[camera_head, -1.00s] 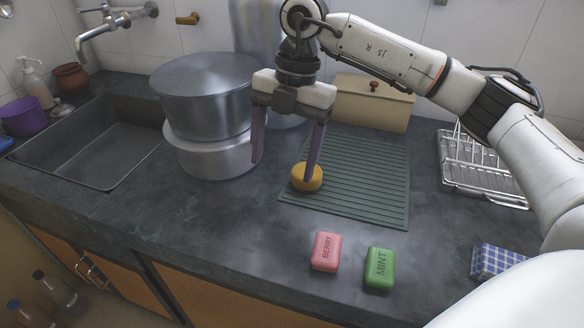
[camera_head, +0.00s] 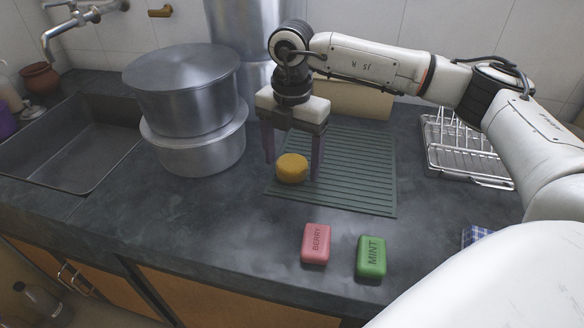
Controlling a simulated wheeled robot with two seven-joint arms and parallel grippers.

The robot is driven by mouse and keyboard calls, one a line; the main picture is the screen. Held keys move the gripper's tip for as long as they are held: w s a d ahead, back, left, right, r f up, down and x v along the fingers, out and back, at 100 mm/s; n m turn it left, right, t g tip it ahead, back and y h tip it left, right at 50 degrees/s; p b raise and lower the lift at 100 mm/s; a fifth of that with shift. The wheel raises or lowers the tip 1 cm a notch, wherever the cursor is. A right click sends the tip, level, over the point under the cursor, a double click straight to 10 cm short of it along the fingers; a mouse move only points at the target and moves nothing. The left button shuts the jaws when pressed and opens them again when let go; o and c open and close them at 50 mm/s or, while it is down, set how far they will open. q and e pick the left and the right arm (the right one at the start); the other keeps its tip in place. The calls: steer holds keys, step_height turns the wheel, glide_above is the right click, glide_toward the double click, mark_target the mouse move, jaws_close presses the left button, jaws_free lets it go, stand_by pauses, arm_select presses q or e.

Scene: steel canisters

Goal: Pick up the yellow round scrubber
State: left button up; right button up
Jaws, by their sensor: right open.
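The yellow round scrubber (camera_head: 292,168) lies on the left part of the green ribbed mat (camera_head: 350,178). My right gripper (camera_head: 291,170) points down over it and is open. My left gripper is not in view.
Two stacked steel pots (camera_head: 190,110) stand close on the left, beside the sink (camera_head: 75,155). A wire rack (camera_head: 465,150) stands on the right. A pink BERRY soap (camera_head: 316,243) and a green MINT soap (camera_head: 371,256) lie in front. A beige box (camera_head: 350,98) is behind.

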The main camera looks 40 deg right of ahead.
steer(key=shift+f, duration=0.2)
steer(key=c, duration=1.1)
